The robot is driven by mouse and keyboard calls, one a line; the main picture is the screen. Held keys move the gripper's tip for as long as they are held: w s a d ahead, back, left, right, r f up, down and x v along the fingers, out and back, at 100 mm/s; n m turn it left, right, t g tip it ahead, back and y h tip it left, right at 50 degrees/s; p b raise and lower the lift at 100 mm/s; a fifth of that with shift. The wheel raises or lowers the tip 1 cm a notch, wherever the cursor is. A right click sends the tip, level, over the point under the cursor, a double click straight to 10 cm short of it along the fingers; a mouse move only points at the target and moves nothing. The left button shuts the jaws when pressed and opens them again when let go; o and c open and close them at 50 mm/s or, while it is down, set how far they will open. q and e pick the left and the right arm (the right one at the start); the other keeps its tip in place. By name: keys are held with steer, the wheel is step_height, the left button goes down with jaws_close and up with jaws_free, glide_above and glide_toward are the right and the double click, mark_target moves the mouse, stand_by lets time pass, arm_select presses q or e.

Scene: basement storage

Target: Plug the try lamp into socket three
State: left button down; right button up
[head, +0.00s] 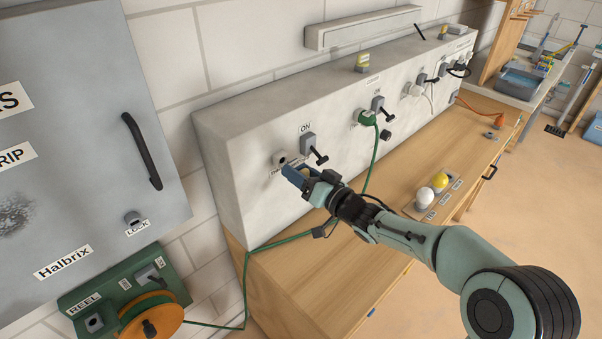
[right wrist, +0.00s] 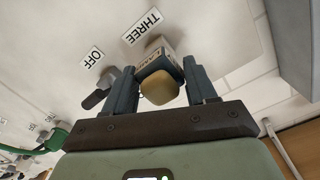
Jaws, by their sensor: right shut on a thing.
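My right gripper (head: 294,175) is at the left end of the pale socket panel (head: 240,140). It is shut on the try lamp (right wrist: 160,86), a small block with a cream bulb and a partly readable LAMP label. A round grey socket (head: 280,158) shows just above and left of the fingers in the head view. The THREE label (right wrist: 142,27) lies just past the lamp in the right wrist view, where the socket is hidden. I cannot tell if the lamp touches the panel. A black-levered switch (head: 309,147) is beside the socket, lever slanting down. My left gripper is not in view.
A green plug (head: 367,118) sits in another socket, its cable (head: 285,240) running along the bench (head: 330,270) toward the orange reel (head: 150,320). White (head: 424,197) and yellow (head: 440,181) bulbs stand on the bench. A grey cabinet (head: 80,130) stands left.

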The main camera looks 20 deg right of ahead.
steer(key=shift+p+x, duration=0.4)
steer(key=shift+x, duration=1)
steer(key=o, duration=1.2)
steer(key=shift+o, duration=0.2)
steer(key=v, duration=1.3)
steer(key=shift+s+b, duration=0.15)
steer(key=shift+b, duration=0.3)
steer(key=shift+d+r, duration=0.1)
steer(key=shift+r, duration=0.05)
